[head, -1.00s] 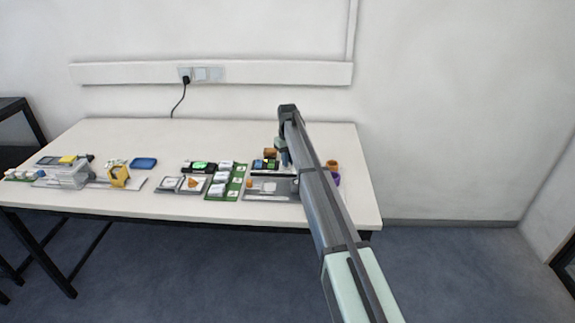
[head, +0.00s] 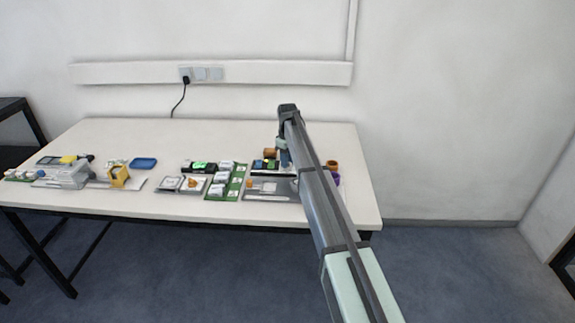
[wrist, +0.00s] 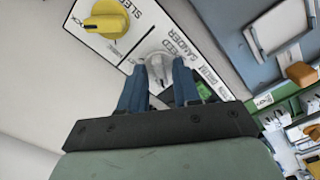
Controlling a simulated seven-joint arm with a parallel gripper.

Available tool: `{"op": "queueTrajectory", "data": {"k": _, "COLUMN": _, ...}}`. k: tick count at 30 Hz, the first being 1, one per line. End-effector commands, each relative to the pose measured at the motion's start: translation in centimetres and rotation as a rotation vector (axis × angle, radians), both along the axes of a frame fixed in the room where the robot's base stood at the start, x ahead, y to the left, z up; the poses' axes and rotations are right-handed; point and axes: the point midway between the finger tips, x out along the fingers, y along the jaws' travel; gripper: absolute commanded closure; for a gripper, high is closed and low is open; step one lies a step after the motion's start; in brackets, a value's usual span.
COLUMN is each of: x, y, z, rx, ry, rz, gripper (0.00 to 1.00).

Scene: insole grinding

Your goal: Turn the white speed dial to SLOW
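The white speed dial (wrist: 159,66) sits on a white panel (wrist: 135,44) printed with SPEED and SANDER in the wrist view. My gripper (wrist: 159,76) has its two blue fingers on either side of the dial. Whether both fingers press on it is unclear. The dial's pointer and the word SLOW are not readable. A yellow dial (wrist: 109,20) stands on the same panel by the word SLEEVE. In the head view my gripper (head: 283,157) is low over the right part of the table, and my arm hides much there.
The white table (head: 230,136) holds several trays and parts along its front. A green tray (head: 234,181) with white pieces stands left of my gripper. An orange cup (head: 332,165) is right of my arm. The table's back strip is clear.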

Motion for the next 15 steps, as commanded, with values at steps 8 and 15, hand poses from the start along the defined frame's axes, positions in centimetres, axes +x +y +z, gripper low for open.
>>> {"op": "queueTrajectory", "data": {"k": 8, "x": 0.0, "y": 0.0, "z": 1.5, "rx": 0.000, "ry": 0.000, "rz": -0.001, "gripper": 0.68}}
{"op": "queueTrajectory", "data": {"k": 15, "x": 0.0, "y": 0.0, "z": 3.1, "rx": 0.001, "ry": -0.001, "rz": -0.001, "gripper": 0.68}}
